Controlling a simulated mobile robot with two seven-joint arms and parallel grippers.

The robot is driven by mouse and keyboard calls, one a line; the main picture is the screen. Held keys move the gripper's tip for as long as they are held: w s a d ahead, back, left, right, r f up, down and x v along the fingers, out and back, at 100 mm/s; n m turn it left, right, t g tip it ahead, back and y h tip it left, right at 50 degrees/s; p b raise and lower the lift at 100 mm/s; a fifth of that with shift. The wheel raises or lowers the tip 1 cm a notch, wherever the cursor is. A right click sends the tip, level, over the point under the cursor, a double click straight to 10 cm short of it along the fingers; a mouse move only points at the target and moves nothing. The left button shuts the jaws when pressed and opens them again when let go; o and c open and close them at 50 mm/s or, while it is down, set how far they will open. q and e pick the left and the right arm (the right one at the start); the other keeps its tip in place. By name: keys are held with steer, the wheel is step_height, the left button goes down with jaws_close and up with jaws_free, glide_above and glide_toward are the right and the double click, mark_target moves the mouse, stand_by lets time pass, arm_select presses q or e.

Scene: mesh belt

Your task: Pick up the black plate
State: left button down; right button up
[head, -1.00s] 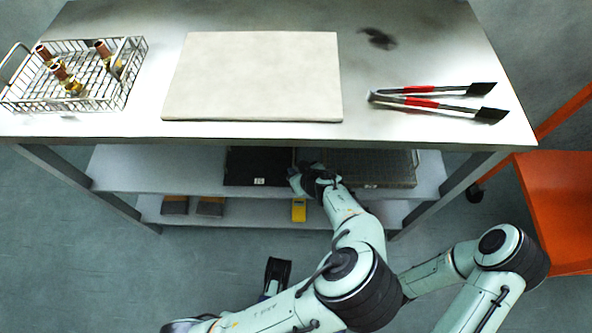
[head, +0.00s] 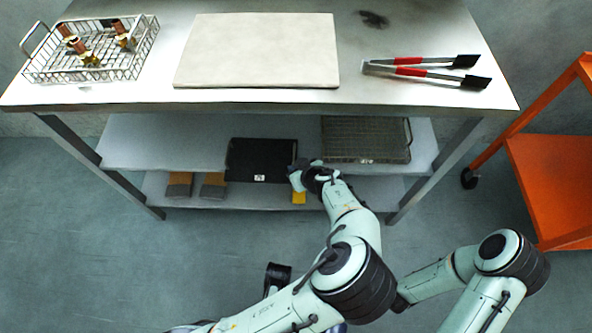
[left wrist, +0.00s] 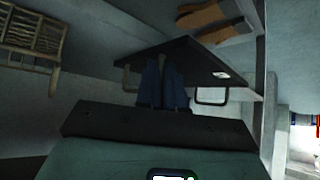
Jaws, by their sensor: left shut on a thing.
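The black plate (head: 255,157) is a dark flat slab with a small white label on its front edge. In the head view it juts out past the front edge of the shelf under the table. My left gripper (head: 308,178) is at its right front side, shut on it. In the left wrist view the plate (left wrist: 185,58) is tilted across the middle, and the left gripper's fingers (left wrist: 162,88) are close together at its edge, with the grip partly hidden. A dark end, likely my right gripper (head: 278,276), shows low in the head view; its fingers are unclear.
A wire mesh tray (head: 366,140) is on the shelf to the right. Brown blocks (head: 180,184) and a yellow item (head: 299,198) are on the lower shelf. The table above holds a wire basket (head: 90,72), a pale board (head: 258,50) and tongs (head: 425,66). An orange cart (head: 555,170) stands right.

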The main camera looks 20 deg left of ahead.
arm_select(q)
steer(key=shift+s+r, duration=0.1)
steer(key=shift+s, duration=0.05)
arm_select(e)
steer(key=shift+s, duration=0.2)
arm_select(q)
steer(key=c, duration=1.2)
jaws_free()
steer(key=shift+o, duration=0.2)
steer(key=shift+d, duration=0.1)
steer(key=p+v, duration=0.3)
steer(key=v, duration=1)
steer(key=shift+p, duration=0.3)
arm_select(e)
steer(key=s+a+r+g, duration=0.2)
steer(key=s+r, duration=0.2)
steer(key=s, duration=0.1)
steer(key=shift+s+a+y, duration=0.25)
steer(key=shift+a+y, duration=0.1)
steer(key=shift+y, duration=0.05)
arm_select(q)
steer(key=shift+r, duration=0.1)
